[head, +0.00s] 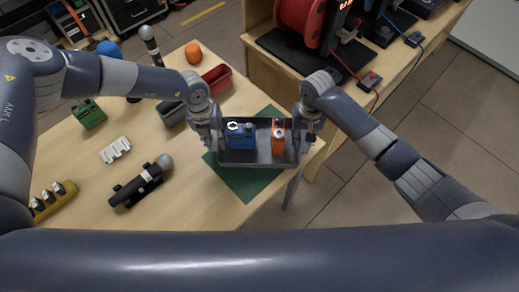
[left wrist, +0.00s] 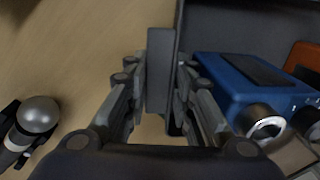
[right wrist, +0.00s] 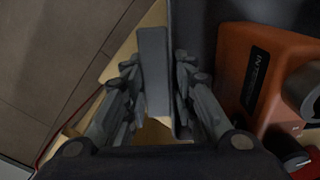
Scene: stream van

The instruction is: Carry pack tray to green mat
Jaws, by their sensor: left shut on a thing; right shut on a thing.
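The dark grey pack tray (head: 258,160) is over the green mat (head: 250,186), which shows below and around it at the table's corner. I cannot tell whether the tray touches the mat. A blue pack (head: 241,138) and an orange pack (head: 279,140) stand inside the tray. My left gripper (head: 213,141) is shut on the tray's left wall, and my right gripper (head: 304,140) on its right wall. In the left wrist view the fingers (left wrist: 158,100) straddle the wall beside the blue pack (left wrist: 250,82). The right wrist view shows the same grip (right wrist: 154,100) beside the orange pack (right wrist: 258,72).
A red bin (head: 217,79) and a grey bin (head: 171,114) stand behind the tray. A microphone (head: 142,184), a white strip (head: 115,150) and a green box (head: 89,114) lie to the left. A second bench (head: 262,68) with a red spool (head: 298,22) stands behind right.

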